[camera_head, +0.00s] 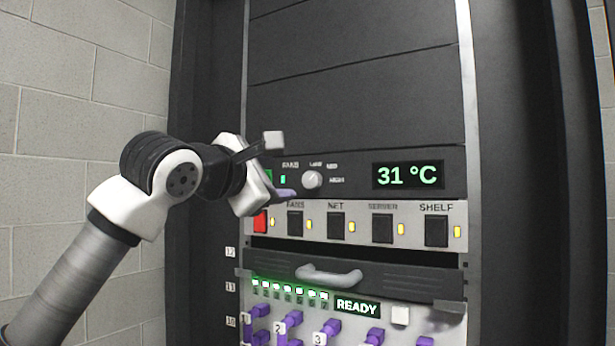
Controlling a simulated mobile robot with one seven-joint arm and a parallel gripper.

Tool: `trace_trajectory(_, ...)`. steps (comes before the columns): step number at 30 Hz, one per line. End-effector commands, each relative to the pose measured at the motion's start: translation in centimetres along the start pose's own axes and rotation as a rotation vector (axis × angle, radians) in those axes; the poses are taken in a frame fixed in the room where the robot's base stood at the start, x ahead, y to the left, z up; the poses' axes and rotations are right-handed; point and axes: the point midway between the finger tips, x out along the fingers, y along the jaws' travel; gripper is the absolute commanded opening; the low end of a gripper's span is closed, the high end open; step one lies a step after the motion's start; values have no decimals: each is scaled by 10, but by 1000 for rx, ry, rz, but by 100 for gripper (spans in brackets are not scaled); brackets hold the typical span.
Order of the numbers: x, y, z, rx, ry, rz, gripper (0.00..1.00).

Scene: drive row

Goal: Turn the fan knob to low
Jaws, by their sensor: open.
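The fan knob (312,180) is a small round light-grey dial on the dark panel. Small labels stand above it and to its right, the lower right one reading HIGH. I cannot tell which label its pointer faces. My gripper (280,167) is open and empty, just left of the knob in the picture. One fingertip shows up and left of the knob, the other down and left of it. It appears apart from the knob. My gripper hides part of the panel left of the FANS label.
A display (408,176) reads 31 °C. Below is a switch strip (365,232) with a red switch (260,222) close under my gripper and several black switches. A drawer handle (328,275), a READY display (357,307) and purple plugs (290,319) lie lower. Blank panels above are clear.

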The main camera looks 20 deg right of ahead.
Motion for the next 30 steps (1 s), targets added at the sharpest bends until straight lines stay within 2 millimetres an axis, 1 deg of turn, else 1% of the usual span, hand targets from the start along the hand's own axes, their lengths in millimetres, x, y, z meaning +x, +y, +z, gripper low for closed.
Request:
trace_trajectory(9,66,2,5,-5,-5,-5,56)
trace_trajectory(15,102,1,4,-6,-6,-4,56)
trace_trajectory(18,114,2,4,-6,-6,-2,56)
trace_trajectory(21,122,0,3,-4,-6,-3,56)
trace_trajectory(30,126,-1,1,-3,-5,-1,56)
